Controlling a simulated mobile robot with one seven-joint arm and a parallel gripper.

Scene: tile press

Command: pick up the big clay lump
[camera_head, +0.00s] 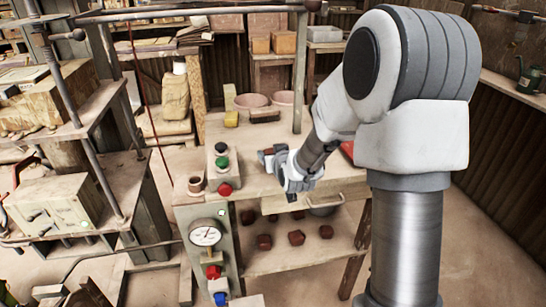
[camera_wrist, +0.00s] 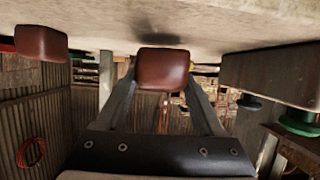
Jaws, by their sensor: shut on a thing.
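My gripper (camera_head: 268,156) is low over the wooden table, at the left of my arm in the head view. In the wrist view its two fingers are shut on a reddish-brown clay lump (camera_wrist: 163,69) with rounded edges, which sits between the fingertips. A dark shadow lies on the table surface right by the lump; I cannot tell whether it touches the table. In the head view the held lump is mostly hidden by the gripper. A second reddish lump (camera_wrist: 41,43) stands on the table to the left in the wrist view, apart from the fingers.
The table (camera_head: 245,180) carries a control box with green and red buttons (camera_head: 222,163) left of my gripper, and a yellow block (camera_head: 231,119) behind. Pinkish bowls (camera_head: 251,101) stand farther back. Several dark red lumps (camera_head: 296,237) lie on the lower shelf. A pressure gauge (camera_head: 205,234) is in front.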

